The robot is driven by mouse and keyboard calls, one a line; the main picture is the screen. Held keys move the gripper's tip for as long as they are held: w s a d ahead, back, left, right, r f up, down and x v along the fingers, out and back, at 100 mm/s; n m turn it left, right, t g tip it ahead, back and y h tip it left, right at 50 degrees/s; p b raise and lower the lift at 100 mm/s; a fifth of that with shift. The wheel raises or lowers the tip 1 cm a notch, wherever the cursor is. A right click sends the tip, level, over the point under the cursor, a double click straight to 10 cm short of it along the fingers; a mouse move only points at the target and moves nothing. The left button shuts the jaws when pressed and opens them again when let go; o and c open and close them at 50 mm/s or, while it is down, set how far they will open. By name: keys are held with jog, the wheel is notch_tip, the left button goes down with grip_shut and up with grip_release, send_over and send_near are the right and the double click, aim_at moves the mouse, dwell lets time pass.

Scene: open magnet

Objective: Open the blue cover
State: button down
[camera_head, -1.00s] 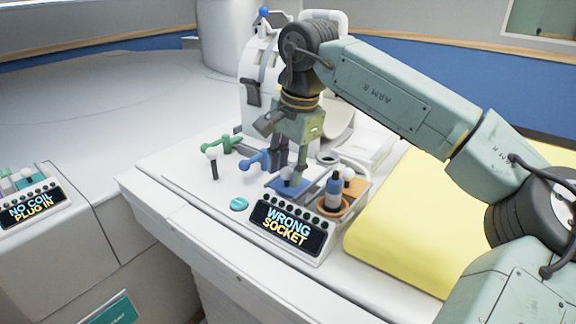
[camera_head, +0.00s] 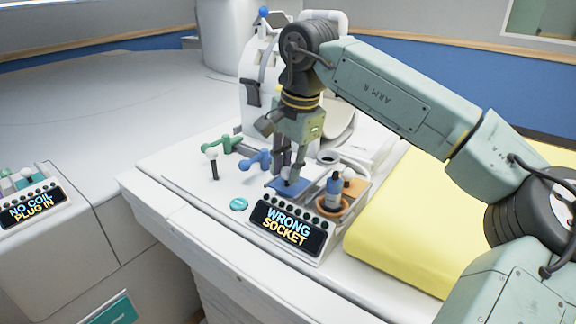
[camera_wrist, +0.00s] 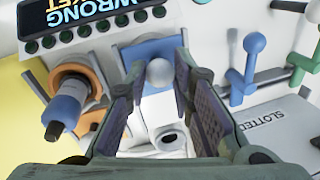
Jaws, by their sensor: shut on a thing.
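The blue cover (camera_head: 277,184) lies flat behind the "WRONG SOCKET" sign, partly hidden by my fingers. In the wrist view the blue cover (camera_wrist: 150,48) has a pale grey ball knob (camera_wrist: 159,72) standing on it. My gripper (camera_head: 291,178) points down over the cover, its fingers at the knob. In the wrist view my gripper (camera_wrist: 160,76) has one finger on each side of the knob and is shut on it. The exact contact is hard to see.
The "WRONG SOCKET" sign (camera_head: 288,229) stands in front. A blue-and-white plug in an orange socket (camera_head: 333,190) is close on the right. A blue lever (camera_head: 256,161) and a green lever (camera_head: 222,145) stand left. A yellow pad (camera_head: 408,225) lies farther right.

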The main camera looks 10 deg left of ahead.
jog(key=w+p, duration=0.1)
jog(key=w, duration=0.1)
jog(key=w+d+p, duration=0.2)
jog(key=w, duration=0.1)
jog(key=shift+w+d+r, duration=0.15)
jog(key=shift+w+r, duration=0.05)
jog(key=shift+w, duration=0.15)
jog(key=shift+w+d+f, duration=0.1)
jog(key=shift+w+f, duration=0.1)
jog(key=shift+w, duration=0.05)
jog(key=c, duration=1.4)
grip_release()
jog(key=shift+r, duration=0.1)
notch_tip(320, 180, up, 12)
jog(key=s+d, duration=0.1)
jog(key=d, duration=0.1)
jog(key=shift+s+f, duration=0.2)
